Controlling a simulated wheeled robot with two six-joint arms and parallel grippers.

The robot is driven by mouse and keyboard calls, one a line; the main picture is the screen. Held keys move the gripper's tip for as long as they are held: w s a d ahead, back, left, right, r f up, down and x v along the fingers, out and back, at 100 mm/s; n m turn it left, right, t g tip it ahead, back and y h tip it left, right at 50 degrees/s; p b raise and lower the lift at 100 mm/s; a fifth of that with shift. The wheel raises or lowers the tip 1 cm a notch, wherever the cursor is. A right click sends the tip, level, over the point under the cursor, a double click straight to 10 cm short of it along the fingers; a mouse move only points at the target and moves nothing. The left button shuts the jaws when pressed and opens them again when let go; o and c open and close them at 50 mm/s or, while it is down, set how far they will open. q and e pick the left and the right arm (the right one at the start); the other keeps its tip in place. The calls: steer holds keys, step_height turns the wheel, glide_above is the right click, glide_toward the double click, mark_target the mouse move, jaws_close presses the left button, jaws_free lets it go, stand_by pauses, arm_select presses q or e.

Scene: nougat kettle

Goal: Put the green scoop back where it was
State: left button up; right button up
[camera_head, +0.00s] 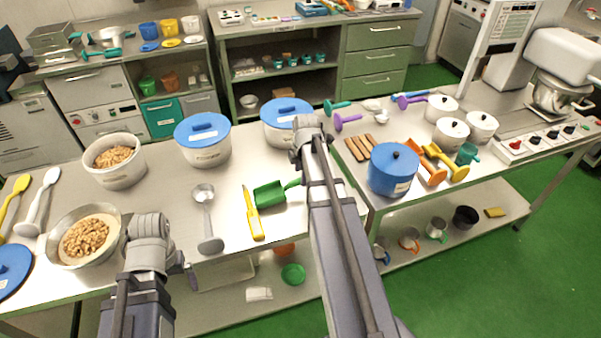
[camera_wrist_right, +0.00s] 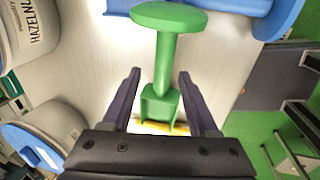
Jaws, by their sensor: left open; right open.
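The green scoop (camera_head: 270,193) lies on the left steel table, right of the yellow spatula (camera_head: 252,212). Its handle runs right and is partly hidden behind my right arm. In the right wrist view the green scoop (camera_wrist_right: 164,62) appears between the fingers' lines, its handle ending in a wide flat knob. My right gripper (camera_wrist_right: 160,78) is open, with one finger on each side of the handle, not closed on it. In the head view my right gripper (camera_head: 305,140) hides its own fingertips. My left gripper (camera_head: 160,258) is open beside the nut bowl, its fingers mostly hidden.
A blue pot (camera_head: 392,180) and orange tools (camera_head: 428,172) are on the right table.

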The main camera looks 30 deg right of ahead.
step_height(320, 180, up, 11)
steer(key=s+p, duration=0.2)
steer(key=p, duration=0.7)
steer(key=shift+a+f+p, duration=0.2)
steer(key=shift+a+p, duration=0.05)
steer(key=shift+p, duration=0.1)
steer(key=s+a+m, duration=0.4)
steer(key=a, duration=0.7)
steer(key=s+a+m+g, duration=0.1)
steer(key=s+a+m, duration=0.3)
steer(key=a, duration=0.7)
steer(key=s+a+m+g, duration=0.1)
steer(key=s+a+m, duration=0.2)
steer(key=a, duration=0.8)
steer(key=s, duration=0.2)
steer(key=shift+s+a+f+m+h, duration=0.2)
steer(key=shift+s+m+h, duration=0.1)
steer(key=shift+m+h, duration=0.1)
